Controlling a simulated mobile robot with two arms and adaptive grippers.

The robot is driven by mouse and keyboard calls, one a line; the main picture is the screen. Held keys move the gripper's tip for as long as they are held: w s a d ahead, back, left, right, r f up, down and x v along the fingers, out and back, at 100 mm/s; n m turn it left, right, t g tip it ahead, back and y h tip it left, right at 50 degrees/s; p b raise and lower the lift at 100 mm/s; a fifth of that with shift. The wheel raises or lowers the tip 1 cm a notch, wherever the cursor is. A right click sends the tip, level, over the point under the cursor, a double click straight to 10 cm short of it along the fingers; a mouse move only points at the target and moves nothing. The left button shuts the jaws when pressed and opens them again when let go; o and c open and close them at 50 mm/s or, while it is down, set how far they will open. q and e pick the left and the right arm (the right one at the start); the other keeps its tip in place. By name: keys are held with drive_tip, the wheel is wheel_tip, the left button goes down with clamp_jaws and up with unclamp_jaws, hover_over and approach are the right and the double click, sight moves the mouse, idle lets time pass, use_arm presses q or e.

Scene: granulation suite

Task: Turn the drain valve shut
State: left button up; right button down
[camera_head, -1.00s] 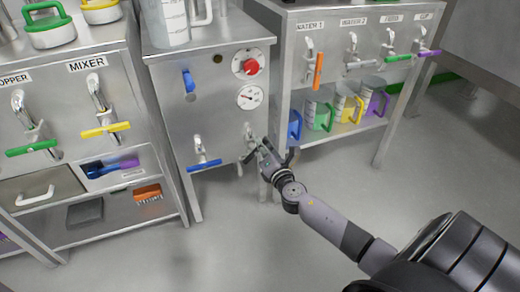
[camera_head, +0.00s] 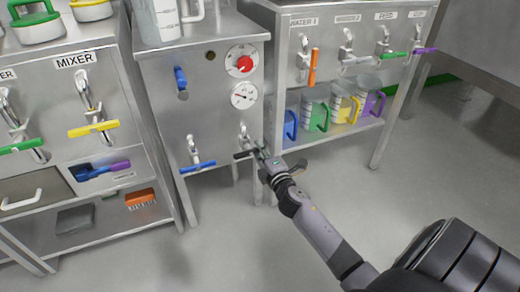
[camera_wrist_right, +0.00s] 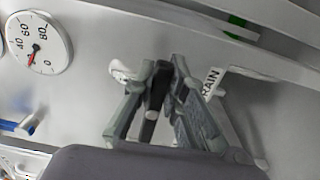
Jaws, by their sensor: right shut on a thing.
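The drain valve (camera_head: 244,139) is a metal tap low on the front of the middle steel cabinet, with a dark lever handle (camera_head: 242,155). The lever lies close to level across the tap in the head view. My right gripper (camera_head: 262,154) is at the lever's right part. In the right wrist view my right gripper (camera_wrist_right: 165,80) has its grey fingers closed on the dark lever (camera_wrist_right: 155,95), and part of a label reading "RAIN" (camera_wrist_right: 211,84) shows behind. The fingers hide part of the lever. My left gripper is not in view.
A blue-handled tap (camera_head: 197,166) is left of the drain valve. A red knob (camera_head: 243,63) and a gauge (camera_head: 243,95) are above. A shelf of coloured-handled jugs (camera_head: 318,115) stands right of my right gripper. The floor in front is clear.

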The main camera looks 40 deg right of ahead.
drive_tip(key=shift+f+m, duration=0.15)
drive_tip(key=shift+m, duration=0.15)
drive_tip(key=c, duration=1.6)
unclamp_jaws()
drive_tip(key=v, duration=1.2)
drive_tip(key=shift+a, duration=0.1)
